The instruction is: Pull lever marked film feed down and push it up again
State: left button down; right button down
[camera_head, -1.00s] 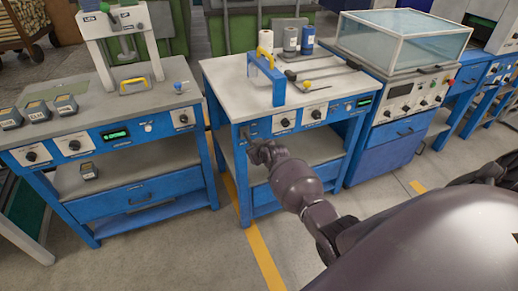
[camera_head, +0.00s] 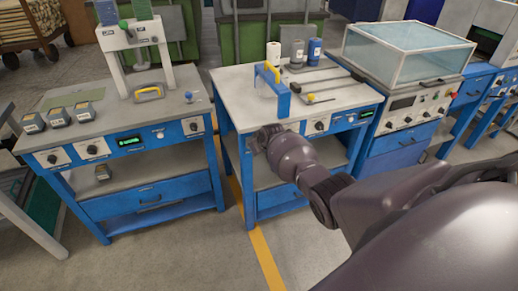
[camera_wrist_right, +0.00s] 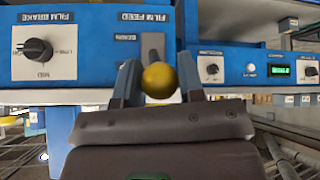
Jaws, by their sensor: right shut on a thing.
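The film feed lever ends in a yellow ball knob (camera_wrist_right: 158,80) in the right wrist view, below a grey slot plate (camera_wrist_right: 153,46) on the blue panel. The labels FILM FEED and DOWN beside it look inverted. My right gripper (camera_wrist_right: 159,84) is shut on the knob, with one finger on each side. In the head view my right gripper (camera_head: 264,140) is at the front panel of the middle blue bench (camera_head: 232,88) and hides the lever. My left gripper is not in view.
A film brake dial (camera_wrist_right: 38,50) sits beside the lever. A blue frame with a yellow handle (camera_head: 270,76) stands on the middle bench. Another blue bench (camera_head: 60,95) is on the left, and a glass-covered machine (camera_head: 408,50) on the right. Floor is clear between the benches.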

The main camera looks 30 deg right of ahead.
jog(key=shift+w+d+r, duration=0.1)
jog(key=shift+w+r, duration=0.15)
jog(key=shift+r, duration=0.2)
jog(key=c, duration=1)
grip_release()
jog(key=shift+c, duration=0.2)
jog(key=shift+o, duration=1.4)
jog(key=shift+s+f, duration=0.1)
jog(key=shift+f, duration=0.05)
jog(key=shift+s+r+p, duration=0.25)
jog(key=shift+r+p, duration=0.05)
jog(key=shift+r, duration=0.05)
jog(key=p+v, duration=0.2)
jog(key=v, duration=0.8)
